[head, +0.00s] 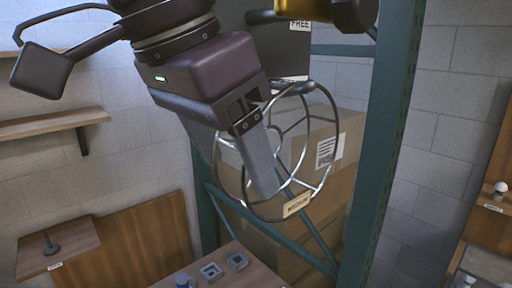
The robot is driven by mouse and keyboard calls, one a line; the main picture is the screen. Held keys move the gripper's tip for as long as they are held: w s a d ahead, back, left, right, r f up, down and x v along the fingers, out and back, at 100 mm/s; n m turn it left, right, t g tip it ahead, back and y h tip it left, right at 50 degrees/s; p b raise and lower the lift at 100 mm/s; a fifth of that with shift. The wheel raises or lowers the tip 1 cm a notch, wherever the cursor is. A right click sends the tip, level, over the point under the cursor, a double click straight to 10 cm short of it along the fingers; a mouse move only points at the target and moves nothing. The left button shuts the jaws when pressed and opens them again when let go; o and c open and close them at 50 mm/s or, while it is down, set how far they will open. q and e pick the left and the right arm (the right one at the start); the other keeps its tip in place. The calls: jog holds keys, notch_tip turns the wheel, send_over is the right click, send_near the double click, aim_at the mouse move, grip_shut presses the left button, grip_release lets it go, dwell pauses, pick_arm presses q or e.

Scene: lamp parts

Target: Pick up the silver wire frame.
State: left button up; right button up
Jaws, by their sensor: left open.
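The silver wire frame (334,150) is a round cage of thin metal hoops and struts with a small tan tag (297,204) on its lower rim. It shows in the middle of the head view, in front of cardboard boxes. My left gripper (258,160) reaches down from the top and is open. One grey finger overlaps the left and middle part of the frame and hides some of it. I cannot tell whether the finger touches the frame or what supports the frame. The other finger is mostly hidden. My right gripper is not in view.
Green rack posts (390,140) stand on both sides of the cardboard boxes (345,125). A gold and dark object (310,10) is at the top. A wooden table (255,268) below holds small grey parts (237,260). A wall shelf (55,123) is at left.

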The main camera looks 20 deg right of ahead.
pick_arm(q)
jog(key=shift+w+d+f, duration=0.15)
jog(key=shift+d+f, duration=0.15)
jog(key=shift+f, duration=0.35)
jog(key=shift+s+r, duration=0.1)
jog(key=shift+s, duration=0.15)
jog(key=c, duration=0.5)
jog(key=shift+w, duration=0.1)
jog(key=shift+c, duration=1.2)
jog(key=c, duration=0.4)
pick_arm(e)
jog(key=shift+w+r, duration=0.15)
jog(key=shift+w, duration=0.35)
